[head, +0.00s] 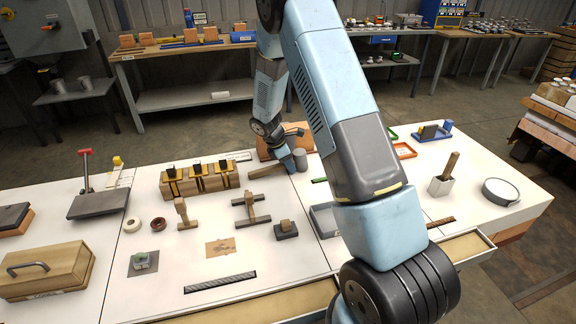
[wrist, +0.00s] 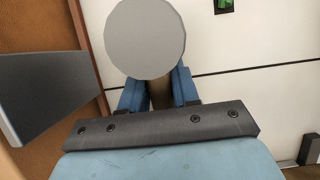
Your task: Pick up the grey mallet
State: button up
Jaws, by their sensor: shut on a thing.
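The grey mallet's head (head: 300,159) is a grey cylinder standing on end at the back middle of the white table. A wooden handle (head: 265,172) reaches left from it. In the wrist view the grey round end of the mallet (wrist: 145,38) is close in front, and part of its handle (wrist: 160,93) shows between the blue fingers. My gripper (head: 286,163) is shut on the handle beside the head. Its fingers (wrist: 158,90) flank the wood in the wrist view. I cannot tell whether the mallet touches the table. The bumper hides part of the handle.
A brown wooden box (head: 281,143) stands just behind my gripper. A dark grey block (wrist: 45,92) is at the left in the wrist view. A wooden block with black-topped pieces (head: 200,180) is to the left. A small wooden stand (head: 250,210) is in front.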

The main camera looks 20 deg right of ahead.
grip_shut()
jog(key=shift+r, duration=0.1)
jog(key=shift+r, duration=0.6)
jog(key=s+d+r, duration=0.2)
jog(key=s+r, duration=0.9)
jog(key=s, duration=0.3)
jog(key=shift+r, duration=0.35)
